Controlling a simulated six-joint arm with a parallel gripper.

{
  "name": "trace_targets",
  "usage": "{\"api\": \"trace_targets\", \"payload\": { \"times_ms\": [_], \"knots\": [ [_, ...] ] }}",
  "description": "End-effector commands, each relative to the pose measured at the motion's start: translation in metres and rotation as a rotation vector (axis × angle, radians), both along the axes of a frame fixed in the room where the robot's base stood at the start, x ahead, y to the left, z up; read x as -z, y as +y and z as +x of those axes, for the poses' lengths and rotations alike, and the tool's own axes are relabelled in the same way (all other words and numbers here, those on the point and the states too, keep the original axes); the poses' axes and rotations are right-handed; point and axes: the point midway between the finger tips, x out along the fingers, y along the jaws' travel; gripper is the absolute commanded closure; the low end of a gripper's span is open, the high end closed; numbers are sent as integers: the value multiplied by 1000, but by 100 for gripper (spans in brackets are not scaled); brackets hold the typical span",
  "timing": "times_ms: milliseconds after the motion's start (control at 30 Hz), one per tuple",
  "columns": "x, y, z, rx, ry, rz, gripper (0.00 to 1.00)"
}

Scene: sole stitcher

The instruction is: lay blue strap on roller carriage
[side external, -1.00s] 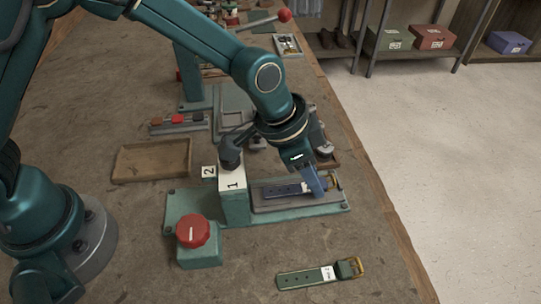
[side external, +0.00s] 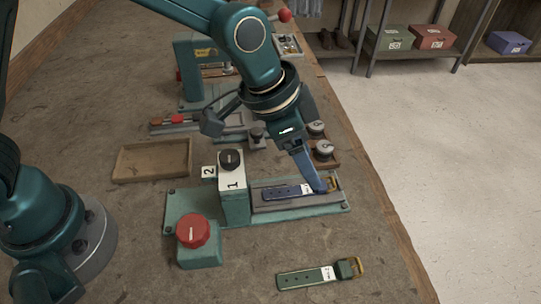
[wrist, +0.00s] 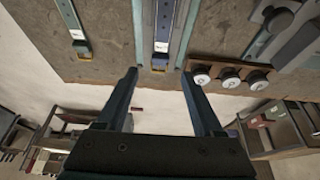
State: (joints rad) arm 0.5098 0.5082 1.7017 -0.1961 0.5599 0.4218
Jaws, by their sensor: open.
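The blue strap (side external: 285,192) lies lengthwise on the grey roller carriage (side external: 290,206) of the teal station, its buckle end toward the right. It also shows in the wrist view (wrist: 164,22), lying along the carriage with a white label near the buckle. My gripper (side external: 321,187) is tilted over the buckle end and partly hides it. In the wrist view my gripper (wrist: 158,76) has its fingers wide apart, with nothing held between them. The side view does not show clearly whether a fingertip touches the strap.
A green strap (side external: 308,277) lies on the bench in front. A red knob (side external: 193,230) and a block marked 1 (side external: 234,199) stand left of the carriage. An empty brown tray (side external: 152,160) lies farther left. Spools (side external: 323,149) stand behind the gripper, near the bench edge.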

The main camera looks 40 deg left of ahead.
Motion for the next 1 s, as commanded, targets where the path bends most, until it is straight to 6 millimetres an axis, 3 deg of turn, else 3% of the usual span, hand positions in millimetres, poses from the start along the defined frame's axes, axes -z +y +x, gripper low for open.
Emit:
{"api": "trace_targets", "payload": {
  "times_ms": [33,300,567,767,1000],
  "knots": [
    [-12,3,-2,-1,-6,-4,31],
    [-57,16,-15,-2,-5,-3,31],
    [-76,27,-23,-16,-3,-1,31],
    [-98,74,-39,-172,-23,-11,31],
    [-107,149,-87,-470,-55,-25,31]
  ]
}}
